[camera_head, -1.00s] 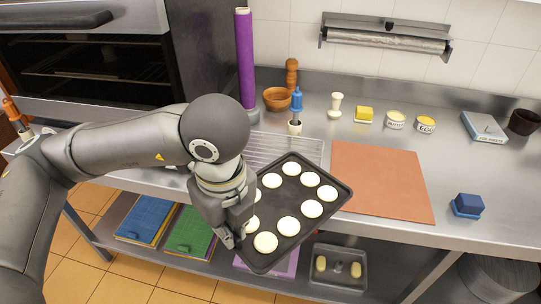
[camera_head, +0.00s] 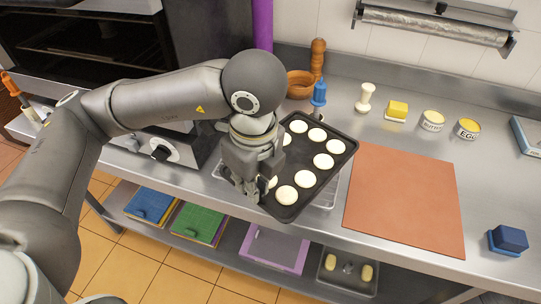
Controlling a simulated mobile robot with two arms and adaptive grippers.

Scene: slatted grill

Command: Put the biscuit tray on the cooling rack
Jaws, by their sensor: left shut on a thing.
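The dark biscuit tray (camera_head: 308,196) holds several pale round biscuits (camera_head: 305,179). My left gripper (camera_head: 247,188) is shut on the tray's left edge, with its fingers partly hidden behind the wrist. The tray is over the wire cooling rack (camera_head: 327,196), which lies on the steel counter. Only small parts of the rack show past the tray's edge. I cannot tell whether the tray touches the rack. My right gripper is not in view.
A terracotta mat (camera_head: 405,200) lies just right of the tray. Behind stand a blue-handled tool (camera_head: 319,93), a wooden bowl (camera_head: 300,84), a pepper mill (camera_head: 317,58) and butter (camera_head: 397,110). A blue block (camera_head: 508,239) sits at right. A lower shelf is beneath.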

